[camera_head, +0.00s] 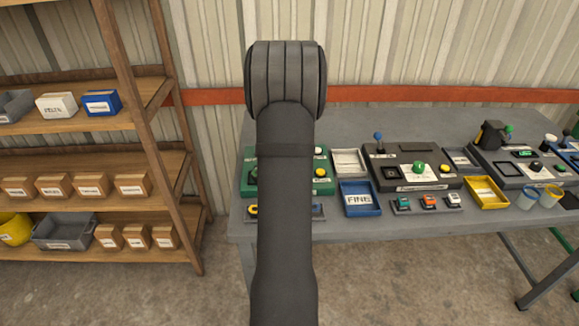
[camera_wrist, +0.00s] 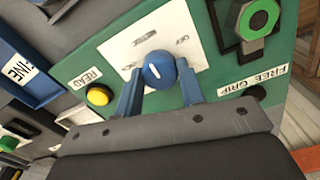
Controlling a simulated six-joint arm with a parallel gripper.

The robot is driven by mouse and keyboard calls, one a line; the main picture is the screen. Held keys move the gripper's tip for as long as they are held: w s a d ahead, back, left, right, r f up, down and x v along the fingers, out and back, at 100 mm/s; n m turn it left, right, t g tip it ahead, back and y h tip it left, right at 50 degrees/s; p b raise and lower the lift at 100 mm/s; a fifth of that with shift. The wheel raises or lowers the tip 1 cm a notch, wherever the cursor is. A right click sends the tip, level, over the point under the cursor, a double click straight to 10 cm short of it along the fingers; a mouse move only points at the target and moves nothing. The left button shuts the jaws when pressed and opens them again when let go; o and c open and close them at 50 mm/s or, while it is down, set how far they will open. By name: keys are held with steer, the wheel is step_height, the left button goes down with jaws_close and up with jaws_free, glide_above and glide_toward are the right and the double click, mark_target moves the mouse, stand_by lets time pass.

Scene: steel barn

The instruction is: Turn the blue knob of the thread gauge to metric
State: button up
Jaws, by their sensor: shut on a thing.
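The thread gauge is a green box (camera_head: 263,178), partly hidden behind my arm in the head view. In the wrist view its green panel (camera_wrist: 215,93) carries a white dial plate (camera_wrist: 118,50) with small markings too blurred to read surely. The blue knob (camera_wrist: 158,69) sits on this plate, its short white pointer line tilted slightly toward the picture's upper left. My gripper (camera_wrist: 160,76) has its two blue fingers on either side of the knob, shut on it. Both gripper and knob are hidden in the head view.
On the panel are a yellow button (camera_wrist: 99,95) marked READ and a green hex nut (camera_wrist: 258,18) near a FREE GRIP label. A blue FINE tray (camera_head: 360,199) and a dark device (camera_head: 410,165) stand to the right. Wooden shelves (camera_head: 100,140) stand left of the table.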

stand_by(0.3)
steer(key=o, duration=1)
step_height(320, 180, up, 18)
steer(key=shift+f, duration=0.25)
step_height(320, 180, down, 18)
steer(key=shift+r, duration=0.25)
steer(key=shift+r, duration=0.1)
stand_by(0.3)
